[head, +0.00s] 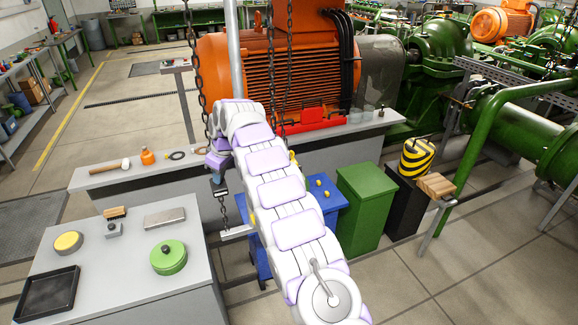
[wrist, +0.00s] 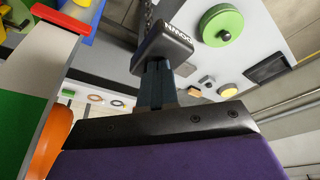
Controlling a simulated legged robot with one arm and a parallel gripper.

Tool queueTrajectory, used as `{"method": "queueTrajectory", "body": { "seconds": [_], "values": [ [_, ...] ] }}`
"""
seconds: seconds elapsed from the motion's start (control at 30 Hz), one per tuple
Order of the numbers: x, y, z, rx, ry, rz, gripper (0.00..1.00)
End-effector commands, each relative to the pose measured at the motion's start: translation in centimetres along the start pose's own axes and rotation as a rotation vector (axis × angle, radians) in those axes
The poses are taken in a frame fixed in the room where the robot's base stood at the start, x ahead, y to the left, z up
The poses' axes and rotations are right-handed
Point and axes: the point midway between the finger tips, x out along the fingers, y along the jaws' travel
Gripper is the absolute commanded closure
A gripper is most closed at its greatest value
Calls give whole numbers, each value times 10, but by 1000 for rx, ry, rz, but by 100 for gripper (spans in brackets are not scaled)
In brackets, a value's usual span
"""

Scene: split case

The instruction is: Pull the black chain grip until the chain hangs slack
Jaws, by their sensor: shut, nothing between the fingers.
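The black chain grip (wrist: 165,46), a block marked "DOWN", shows in the wrist view just beyond my fingertips, with its chain (wrist: 149,14) running off from it. My gripper (wrist: 156,68) is shut, with its dark fingers together and nothing between them. The fingertips overlap the grip in the picture; I cannot tell whether they touch it. In the head view the dark grip (head: 220,190) shows just below my wrist, left of my arm. A length of chain (head: 224,212) shows under it. Dark chains (head: 196,72) also hang from above in front of the orange motor (head: 285,75).
A grey bench (head: 110,245) at lower left holds a green round lid (head: 168,257), a black tray (head: 47,295) and small items. A green bin (head: 365,205) and a yellow-black striped drum (head: 417,158) stand right of my arm. Green pumps and pipes fill the right.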

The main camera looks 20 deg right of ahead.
Motion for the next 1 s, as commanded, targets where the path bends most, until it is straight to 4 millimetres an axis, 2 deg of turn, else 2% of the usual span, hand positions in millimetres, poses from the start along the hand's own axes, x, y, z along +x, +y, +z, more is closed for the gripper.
{"method": "queueTrajectory", "body": {
  "seconds": [1.0],
  "values": [
    [-73,0,-23,-1,1,1,100]
  ]
}}
